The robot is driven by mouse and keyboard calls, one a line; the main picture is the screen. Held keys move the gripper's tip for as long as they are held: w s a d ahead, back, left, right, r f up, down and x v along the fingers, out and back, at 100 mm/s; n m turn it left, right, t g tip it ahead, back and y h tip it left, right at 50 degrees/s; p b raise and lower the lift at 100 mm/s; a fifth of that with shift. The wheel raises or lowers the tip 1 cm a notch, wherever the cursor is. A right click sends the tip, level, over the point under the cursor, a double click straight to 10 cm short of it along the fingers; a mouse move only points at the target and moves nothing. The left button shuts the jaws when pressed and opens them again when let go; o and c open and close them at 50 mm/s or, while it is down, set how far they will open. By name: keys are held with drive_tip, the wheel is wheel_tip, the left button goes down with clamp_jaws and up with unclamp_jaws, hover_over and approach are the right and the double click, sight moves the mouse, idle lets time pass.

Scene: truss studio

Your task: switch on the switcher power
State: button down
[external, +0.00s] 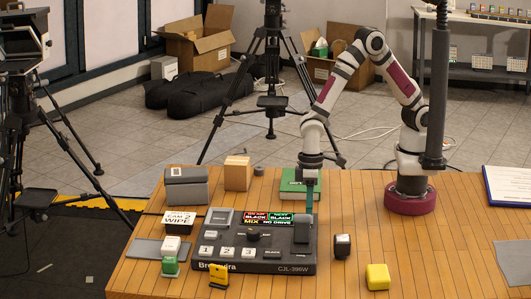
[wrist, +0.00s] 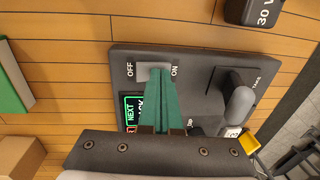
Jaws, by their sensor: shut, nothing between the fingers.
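The dark grey switcher console (external: 285,262) lies on the wooden table, with its power switch near the back right corner. In the wrist view the console (wrist: 205,60) shows a grey power switch (wrist: 142,72) between the printed words OFF and ON. My gripper (external: 309,211) points down over that corner. Its green fingers are shut together and empty. In the wrist view the fingertips (wrist: 160,72) overlap the switch; whether they touch it I cannot tell. They cover part of the switch, so its position is unclear.
A grey-handled lever (wrist: 238,105) stands on the console beside the switch. A green book (external: 298,187) lies behind it. A dark box (external: 342,246) and a yellow block (external: 377,277) stand to the right. The table between console and my base is mostly clear.

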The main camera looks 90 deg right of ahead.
drive_tip(key=shift+d+r, duration=0.15)
drive_tip(key=shift+d, duration=0.2)
wheel_tip(320, 180, up, 14)
drive_tip(key=a, duration=0.1)
drive_tip(key=shift+a, duration=0.35)
drive_tip(key=s+d+r+m, duration=0.1)
drive_tip(key=s+d+r, duration=0.15)
drive_tip(key=d, duration=0.25)
drive_tip(key=s+d+r+m, duration=0.1)
drive_tip(key=s+d, duration=0.2)
drive_tip(key=d, duration=0.3)
drive_tip(key=s+d+m, duration=0.1)
drive_tip(key=s+d, duration=0.2)
drive_tip(key=s, duration=0.3)
drive_tip(key=s+d+f+m, duration=0.1)
drive_tip(key=s+d+m, duration=0.1)
drive_tip(key=s+d, duration=0.2)
drive_tip(key=s, duration=0.3)
drive_tip(key=shift+d+f+m, duration=0.15)
drive_tip(key=shift+d+m, duration=0.15)
